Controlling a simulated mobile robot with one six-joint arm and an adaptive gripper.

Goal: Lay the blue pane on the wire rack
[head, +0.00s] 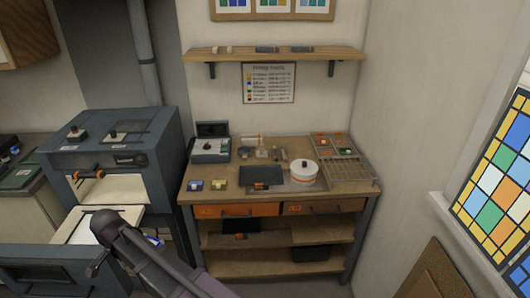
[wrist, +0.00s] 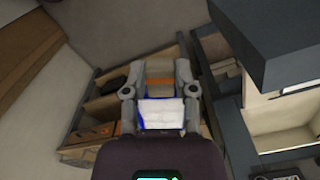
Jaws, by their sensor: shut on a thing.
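My gripper (wrist: 160,88) is shut on the blue pane (wrist: 162,113) in the wrist view. The pane's face looks pale and bright, with blue showing along its edges. In the head view my arm covers most of the gripper, and a bit of blue and white shows beside it. The wire rack (head: 350,171) lies on the right end of the workbench top, well to the right of my gripper. Small orange and green pieces lie at its far part, and its near part looks bare.
The workbench (head: 225,173) also bears a dark mat (head: 261,175), a white round drum (head: 304,171), a grey device (head: 210,149) and small yellow and blue blocks. A blue-grey kiln (head: 125,150) with an open front stands to its left. A wall closes the right side.

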